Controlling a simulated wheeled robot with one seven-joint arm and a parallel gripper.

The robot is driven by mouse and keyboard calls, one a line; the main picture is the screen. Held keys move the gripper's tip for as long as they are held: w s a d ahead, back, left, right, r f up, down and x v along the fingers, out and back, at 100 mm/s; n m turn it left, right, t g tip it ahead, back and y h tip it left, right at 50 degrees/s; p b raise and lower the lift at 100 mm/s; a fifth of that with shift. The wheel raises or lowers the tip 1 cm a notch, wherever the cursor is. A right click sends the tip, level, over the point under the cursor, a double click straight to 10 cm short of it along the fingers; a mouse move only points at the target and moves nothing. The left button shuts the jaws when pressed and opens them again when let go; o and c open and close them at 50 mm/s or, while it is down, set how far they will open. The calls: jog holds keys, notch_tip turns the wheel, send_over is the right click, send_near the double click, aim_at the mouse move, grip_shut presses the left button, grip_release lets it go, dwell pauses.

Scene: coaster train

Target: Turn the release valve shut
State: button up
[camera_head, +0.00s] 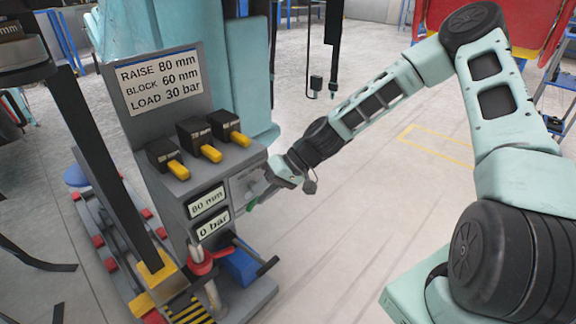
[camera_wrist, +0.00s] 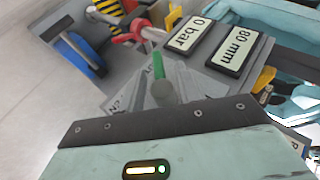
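The release valve shows in the wrist view as a green lever (camera_wrist: 158,66) with a round grey end (camera_wrist: 162,94), on a grey panel below the displays. In the head view a bit of the green lever (camera_head: 252,205) shows at the cabinet's right side, mostly hidden by my gripper (camera_head: 268,184). My gripper is right at the valve panel. In the wrist view its grey fingers (camera_wrist: 163,80) reach toward the panel around the lever. I cannot tell whether they touch or grip it.
The cabinet displays (camera_head: 209,203) read 80 mm and 0 bar. Several black blocks with yellow levers (camera_head: 212,153) sit above, under a sign (camera_head: 158,82). A red fitting (camera_head: 200,264) and a blue part (camera_head: 238,266) are below.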

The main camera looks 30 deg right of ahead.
jog(key=p+v, duration=0.3)
jog(key=v, duration=1.2)
jog(key=shift+s+a, duration=0.1)
jog(key=s+a+n+g+h, duration=0.3)
jog(key=s+a+g+h, duration=0.15)
jog(key=s+a, duration=0.65)
jog(key=s+a+r+n+t+h, duration=0.1)
jog(key=s+a+r+n+h, duration=0.2)
jog(key=s, duration=0.4)
jog(key=s+a+r+t+h, duration=0.2)
jog(key=s+a+r, duration=0.2)
jog(key=s+r, duration=0.25)
notch_tip(320, 180, up, 19)
jog(key=p, duration=2)
jog(key=shift+s+r, duration=0.2)
